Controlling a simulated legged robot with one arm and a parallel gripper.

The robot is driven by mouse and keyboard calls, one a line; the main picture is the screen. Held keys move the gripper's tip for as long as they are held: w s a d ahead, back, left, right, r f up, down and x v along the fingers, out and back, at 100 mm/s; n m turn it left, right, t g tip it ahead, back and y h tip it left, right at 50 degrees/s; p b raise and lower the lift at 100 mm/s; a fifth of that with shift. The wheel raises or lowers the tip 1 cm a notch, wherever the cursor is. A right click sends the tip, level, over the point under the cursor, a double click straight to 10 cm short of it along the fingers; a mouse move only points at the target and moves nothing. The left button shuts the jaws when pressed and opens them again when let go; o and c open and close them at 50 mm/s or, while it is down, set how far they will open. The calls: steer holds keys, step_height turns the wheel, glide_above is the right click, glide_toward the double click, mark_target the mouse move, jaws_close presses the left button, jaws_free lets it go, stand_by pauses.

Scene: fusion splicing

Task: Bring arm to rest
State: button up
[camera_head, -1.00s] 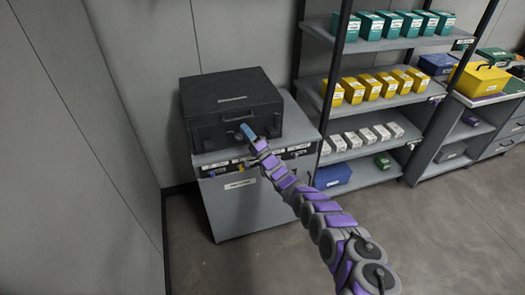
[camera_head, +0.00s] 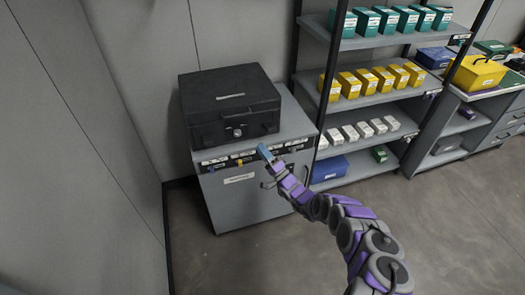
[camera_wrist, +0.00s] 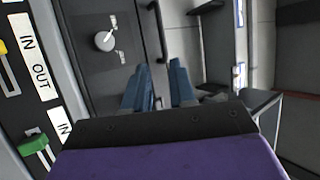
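My purple and grey arm reaches from the lower right in the head view. My gripper (camera_head: 264,153), with blue fingertips, is in front of the grey cabinet (camera_head: 248,204), below and to the right of the latch of the black case (camera_head: 230,105). The case is closed and sits on top of the cabinet. In the wrist view the two blue fingers of my gripper (camera_wrist: 160,85) stand apart with a gap and nothing between them. The case's round knob (camera_wrist: 105,40) shows beyond them.
The cabinet's front strip has IN and OUT labels (camera_wrist: 40,80) and a green lever (camera_wrist: 33,143). A shelf rack (camera_head: 375,95) with green, yellow and white boxes stands to the right. A blue bin (camera_head: 330,168) is on its bottom shelf. The floor (camera_head: 240,262) in front is clear.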

steer(key=s+a+r+n+g+y, duration=0.2)
steer(key=s+a+r+n+g, duration=0.4)
steer(key=g, duration=0.6)
steer(key=s+d+r+n+g+h, duration=0.1)
steer(key=s+r+g+h, duration=0.25)
steer(key=s, duration=0.35)
steer(key=s+d+r+n+g+h, duration=0.1)
steer(key=s+r+g+h, duration=0.25)
steer(key=s, duration=0.35)
steer(key=s+d+r+h, duration=0.3)
steer(key=s+d, duration=0.2)
steer(key=s, duration=0.7)
steer(key=s+d+r+h, duration=0.4)
steer(key=s+d, duration=0.1)
steer(key=s, duration=0.8)
steer(key=s+d+r+m+h, duration=0.1)
steer(key=s+d+r+h, duration=0.3)
steer(key=s, duration=0.9)
steer(key=shift+s+d+r, duration=0.25)
steer(key=shift+d, duration=0.45)
